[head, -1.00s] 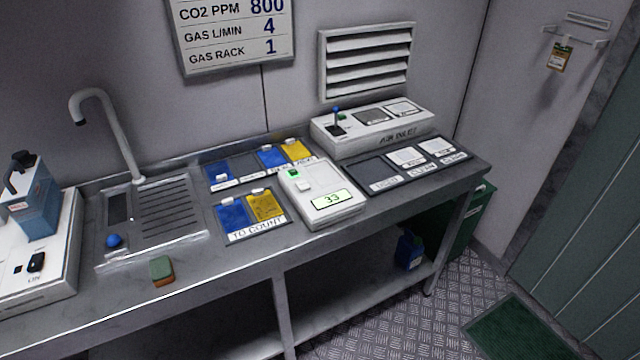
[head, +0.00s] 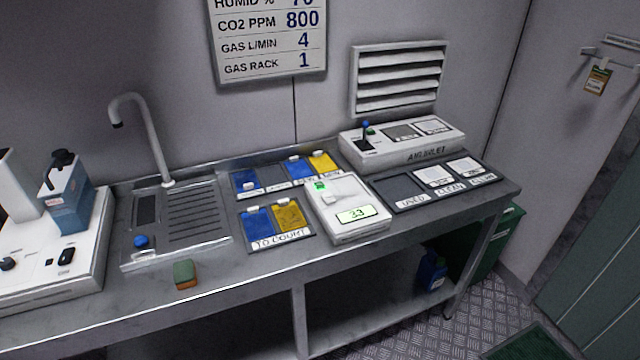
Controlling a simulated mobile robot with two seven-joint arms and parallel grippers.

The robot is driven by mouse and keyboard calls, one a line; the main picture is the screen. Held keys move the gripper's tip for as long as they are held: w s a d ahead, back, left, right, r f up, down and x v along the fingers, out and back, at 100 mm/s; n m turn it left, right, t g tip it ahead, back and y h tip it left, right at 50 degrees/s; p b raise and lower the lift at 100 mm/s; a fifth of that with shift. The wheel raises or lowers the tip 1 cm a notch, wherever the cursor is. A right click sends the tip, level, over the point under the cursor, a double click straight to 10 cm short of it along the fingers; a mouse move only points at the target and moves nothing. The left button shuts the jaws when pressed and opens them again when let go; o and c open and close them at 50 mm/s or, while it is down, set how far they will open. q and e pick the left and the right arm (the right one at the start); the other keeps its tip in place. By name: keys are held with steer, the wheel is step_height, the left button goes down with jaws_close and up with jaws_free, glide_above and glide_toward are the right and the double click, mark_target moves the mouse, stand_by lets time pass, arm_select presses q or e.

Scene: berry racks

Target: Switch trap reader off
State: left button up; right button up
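The trap reader (head: 345,228) appears to be the white box in the middle of the steel bench. Its lit greenish display (head: 356,214) reads 33. A green lit switch (head: 320,185) sits at its back left corner, with a pale raised part beside it. The tray labelled TO COUNT (head: 280,240) lies just left of it, holding a blue card (head: 257,222) and a yellow card (head: 290,216). Neither of my grippers shows in the head view.
The steel bench (head: 235,290) carries a sink (head: 130,255) with a tall tap, a sponge (head: 185,274) and a white machine (head: 85,275) at left. The air inlet box (head: 405,150) and a tray labelled USED and CLEAN (head: 400,207) are at right. The front strip of bench is mostly clear.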

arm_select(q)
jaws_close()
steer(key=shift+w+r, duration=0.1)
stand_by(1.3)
